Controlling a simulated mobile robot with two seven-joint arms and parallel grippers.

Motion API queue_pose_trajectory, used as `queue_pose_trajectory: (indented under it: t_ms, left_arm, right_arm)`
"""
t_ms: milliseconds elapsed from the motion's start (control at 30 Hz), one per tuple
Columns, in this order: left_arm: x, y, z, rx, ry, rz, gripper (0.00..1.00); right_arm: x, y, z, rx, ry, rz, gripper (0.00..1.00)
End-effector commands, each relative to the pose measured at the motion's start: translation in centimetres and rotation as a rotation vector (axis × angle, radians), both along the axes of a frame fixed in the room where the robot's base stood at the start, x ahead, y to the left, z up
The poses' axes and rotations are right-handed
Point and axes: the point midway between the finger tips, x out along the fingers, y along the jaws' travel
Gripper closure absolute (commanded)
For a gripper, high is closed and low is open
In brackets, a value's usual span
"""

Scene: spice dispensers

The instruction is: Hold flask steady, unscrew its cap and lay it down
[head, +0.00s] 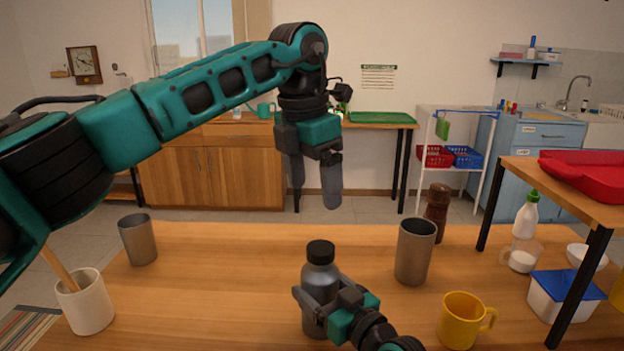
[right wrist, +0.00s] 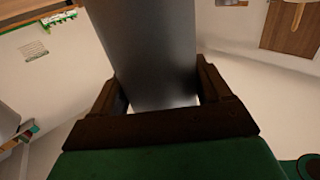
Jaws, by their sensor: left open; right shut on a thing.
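The flask (head: 321,276) is a grey metal bottle standing upright on the wooden table in the head view. Its black cap (head: 320,252) sits on top of its neck. My right gripper (head: 318,300) is shut around the flask's body; the right wrist view shows the grey body (right wrist: 155,50) between the two dark fingers. My left gripper (head: 315,185) is open and empty, fingers pointing down, in the air above and behind the cap and apart from it. The flask's lower front is partly hidden by my right gripper.
A grey metal cup (head: 415,252) stands right of the flask, with a brown pepper mill (head: 436,213) behind it. A yellow mug (head: 461,322) is at the front right. Another metal cup (head: 139,240) and a white utensil pot (head: 87,304) stand left. The table between them and the flask is clear.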

Motion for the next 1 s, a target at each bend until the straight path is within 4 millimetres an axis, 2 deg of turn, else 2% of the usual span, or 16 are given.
queue_pose_trajectory:
  t_ms: [267, 367, 800, 1000]
  left_arm:
    - [0.0, 0.1, -0.7, -0.019, 0.005, 0.111, 0.17]
    - [0.1, -0.1, -1.9, -0.018, 0.005, 0.111, 0.17]
    - [0.9, -0.9, -9.7, -0.019, 0.007, 0.109, 0.17]
    - [1.1, -1.1, -11.5, -0.018, 0.005, 0.108, 0.17]
  right_arm:
    - [0.0, 0.0, -0.1, 0.0, 0.003, 0.0, 0.78]
    - [0.0, 0.0, -0.1, 0.0, 0.003, 0.001, 0.78]
    - [0.0, 0.0, -0.1, 0.0, 0.003, 0.001, 0.78]
    - [0.0, 0.0, -0.1, 0.0, 0.003, 0.001, 0.78]
